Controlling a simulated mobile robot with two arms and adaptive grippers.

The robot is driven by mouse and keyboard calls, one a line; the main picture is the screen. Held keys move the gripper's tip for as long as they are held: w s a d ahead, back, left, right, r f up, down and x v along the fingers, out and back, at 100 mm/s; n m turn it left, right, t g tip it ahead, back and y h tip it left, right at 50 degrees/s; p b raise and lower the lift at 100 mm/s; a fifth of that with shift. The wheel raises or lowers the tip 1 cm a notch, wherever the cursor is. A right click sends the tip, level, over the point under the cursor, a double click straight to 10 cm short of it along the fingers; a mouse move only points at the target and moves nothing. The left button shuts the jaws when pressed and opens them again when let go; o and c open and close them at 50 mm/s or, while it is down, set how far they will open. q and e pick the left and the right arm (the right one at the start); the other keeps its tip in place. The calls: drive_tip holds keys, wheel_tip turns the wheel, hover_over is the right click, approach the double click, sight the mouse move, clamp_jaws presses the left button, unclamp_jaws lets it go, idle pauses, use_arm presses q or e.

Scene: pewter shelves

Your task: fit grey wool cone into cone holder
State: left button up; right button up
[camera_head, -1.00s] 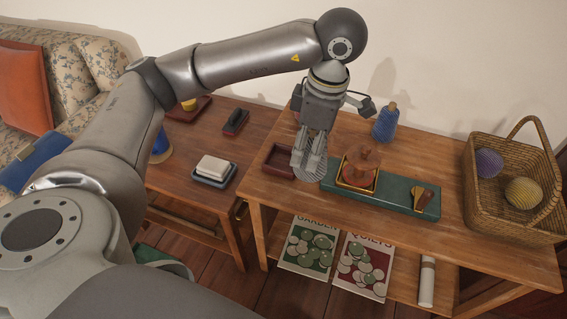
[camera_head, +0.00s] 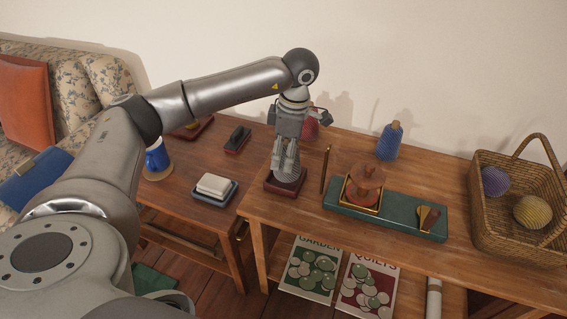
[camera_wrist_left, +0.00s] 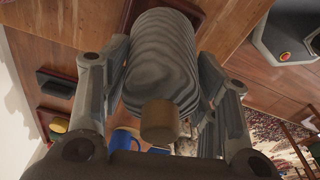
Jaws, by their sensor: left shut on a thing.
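The grey wool cone (camera_head: 292,172) is held in my left gripper (camera_head: 286,163), with its broad end down. In the left wrist view the ribbed cone (camera_wrist_left: 160,60) sits between both fingers, its wooden tip (camera_wrist_left: 160,122) towards the camera. The dark red square cone holder (camera_head: 272,188) is on the shelf top directly below the cone, and part of its rim also shows in the wrist view (camera_wrist_left: 187,8). The gripper hides much of the cone, and I cannot tell whether its base touches the holder. My right gripper is not in view.
A thin upright rod (camera_head: 325,168) stands close to the holder. A red cone (camera_head: 310,128) is behind the gripper, a blue cone (camera_head: 389,142) farther right. A wicker basket (camera_head: 510,235) fills the right end.

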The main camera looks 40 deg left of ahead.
sight(283, 160)
use_arm(q)
drive_tip(key=shift+w+a+f, duration=0.15)
drive_tip(key=shift+a+f, duration=0.1)
drive_tip(key=shift+f, duration=0.1)
wheel_tip(283, 160, down, 2)
drive_tip(key=shift+a+f+b, duration=0.15)
drive_tip(key=shift+f+b, duration=0.1)
drive_tip(key=shift+b, duration=0.05)
drive_tip(key=shift+w+f, duration=0.1)
drive_tip(key=shift+f, duration=0.3)
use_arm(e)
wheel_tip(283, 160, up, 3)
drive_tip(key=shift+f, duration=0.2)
use_arm(q)
drive_tip(key=shift+f, duration=0.1)
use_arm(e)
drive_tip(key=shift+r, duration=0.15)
use_arm(q)
drive_tip(key=o, duration=1.2)
drive_tip(key=shift+c, duration=0.2)
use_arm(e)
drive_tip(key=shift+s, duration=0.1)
